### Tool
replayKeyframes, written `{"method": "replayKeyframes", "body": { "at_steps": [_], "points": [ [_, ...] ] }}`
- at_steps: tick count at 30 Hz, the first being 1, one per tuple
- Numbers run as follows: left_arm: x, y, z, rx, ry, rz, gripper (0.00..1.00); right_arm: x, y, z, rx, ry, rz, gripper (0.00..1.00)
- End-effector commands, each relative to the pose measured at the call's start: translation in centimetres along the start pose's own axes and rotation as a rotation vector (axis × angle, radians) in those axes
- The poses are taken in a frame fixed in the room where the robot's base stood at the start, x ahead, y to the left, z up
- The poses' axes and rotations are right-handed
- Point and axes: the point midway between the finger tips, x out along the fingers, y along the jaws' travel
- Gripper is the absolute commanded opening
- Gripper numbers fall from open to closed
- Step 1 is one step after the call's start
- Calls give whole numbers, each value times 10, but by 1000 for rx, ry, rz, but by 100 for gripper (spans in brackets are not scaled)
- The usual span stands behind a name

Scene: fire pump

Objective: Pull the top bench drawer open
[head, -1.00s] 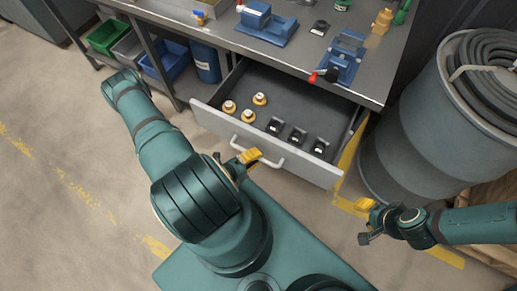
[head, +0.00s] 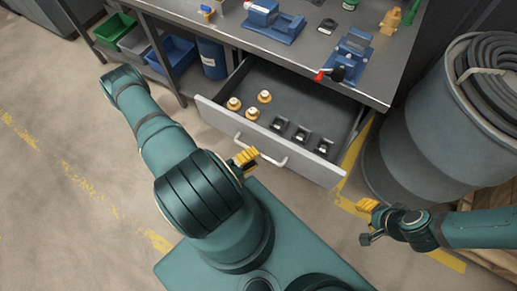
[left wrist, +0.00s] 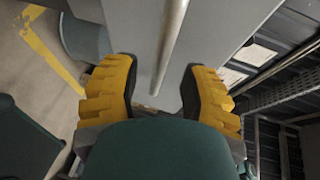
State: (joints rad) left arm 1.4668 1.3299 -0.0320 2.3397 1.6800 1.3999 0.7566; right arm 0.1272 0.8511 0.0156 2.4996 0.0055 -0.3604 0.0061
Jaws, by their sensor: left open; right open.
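The top bench drawer (head: 272,112) stands well out from the bench in the head view, with its inside showing. Its pale bar handle (head: 258,154) runs along the light grey front. In the left wrist view the handle bar (left wrist: 170,45) lies between the yellow fingers without either finger touching it. My left gripper (head: 245,158) is open at the left end of the handle; it also shows in the left wrist view (left wrist: 157,95). My right gripper (head: 368,222) is open and empty, right of the drawer and away from it.
Several brass-coloured and black fittings (head: 264,97) lie in the drawer. The bench top (head: 385,75) holds blue vices and a red-tipped lever. A grey drum (head: 425,130) with a coiled hose stands close on the right. Bins sit under the bench at left.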

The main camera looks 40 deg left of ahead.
Motion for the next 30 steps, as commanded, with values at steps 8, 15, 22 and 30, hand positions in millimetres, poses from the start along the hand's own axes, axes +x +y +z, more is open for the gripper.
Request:
{"method": "replayKeyframes", "body": {
  "at_steps": [8, 15, 22, 30],
  "points": [
    [-58, 1, 0, -1, -2, 4, 43, 0, 0, 0, 0, 0, 0, 47],
    [-88, 0, 0, 0, 0, 2, 43, 0, 0, 0, 0, 0, 0, 47],
    [-94, 0, -1, -1, 2, 1, 43, 0, 0, 0, 0, 0, 0, 47],
    [-94, 0, -1, -1, 2, 1, 43, 0, 0, 0, 0, 0, 0, 47]
  ]
}}
